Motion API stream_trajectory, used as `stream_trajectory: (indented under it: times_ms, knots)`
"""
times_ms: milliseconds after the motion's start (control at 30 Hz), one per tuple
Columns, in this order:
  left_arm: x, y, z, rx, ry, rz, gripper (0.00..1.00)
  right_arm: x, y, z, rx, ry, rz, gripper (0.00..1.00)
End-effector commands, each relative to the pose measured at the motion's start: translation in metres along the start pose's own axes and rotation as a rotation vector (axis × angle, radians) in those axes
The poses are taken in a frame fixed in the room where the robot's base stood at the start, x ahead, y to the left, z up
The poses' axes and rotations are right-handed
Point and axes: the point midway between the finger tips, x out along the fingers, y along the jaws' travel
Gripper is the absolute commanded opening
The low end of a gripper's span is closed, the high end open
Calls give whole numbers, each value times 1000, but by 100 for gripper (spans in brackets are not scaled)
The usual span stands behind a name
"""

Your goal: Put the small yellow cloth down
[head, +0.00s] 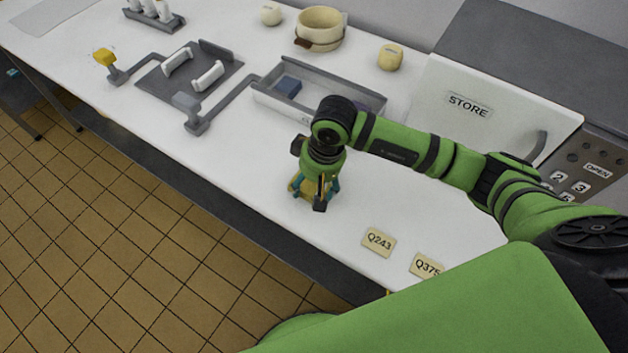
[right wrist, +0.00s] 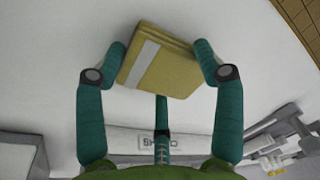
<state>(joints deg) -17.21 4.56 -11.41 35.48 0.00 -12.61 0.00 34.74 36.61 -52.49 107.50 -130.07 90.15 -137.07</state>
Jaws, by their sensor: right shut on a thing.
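The small yellow cloth (right wrist: 160,62) shows in the right wrist view as a folded yellow block with a pale stripe. My right gripper (right wrist: 160,65) is shut on it, with a teal finger on each side. In the head view the right gripper (head: 315,190) points down over the white counter, and a bit of the yellow cloth (head: 296,188) shows at its left. The cloth is at or just above the counter; I cannot tell whether it touches. My left gripper is not in view.
Behind the gripper stands a grey tray (head: 265,100) with a blue block (head: 288,86). Labels Q243 (head: 379,242) and Q375 (head: 426,265) lie to the right near the front edge. A STORE cabinet (head: 480,130) stands at the right. The white counter (head: 235,165) left of the gripper is clear.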

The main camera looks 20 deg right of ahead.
Motion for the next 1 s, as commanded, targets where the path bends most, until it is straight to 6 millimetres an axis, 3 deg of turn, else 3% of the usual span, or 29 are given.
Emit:
stream_trajectory:
  times_ms: [67, 100, 133, 167, 667, 1000]
  knots:
    - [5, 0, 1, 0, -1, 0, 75, 4, 1, 0, 0, 0, 1, 37]
    - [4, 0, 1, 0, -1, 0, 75, 3, 0, 0, 0, 0, 1, 77]
    - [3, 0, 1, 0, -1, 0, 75, 2, 0, 0, 0, 0, 1, 89]
    - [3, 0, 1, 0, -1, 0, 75, 2, 0, 0, 0, 0, 1, 92]
    - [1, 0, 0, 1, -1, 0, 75, -7, 1, -1, 0, 3, 1, 92]
    - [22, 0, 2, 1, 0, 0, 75, -77, 1, -1, -2, 6, 3, 92]
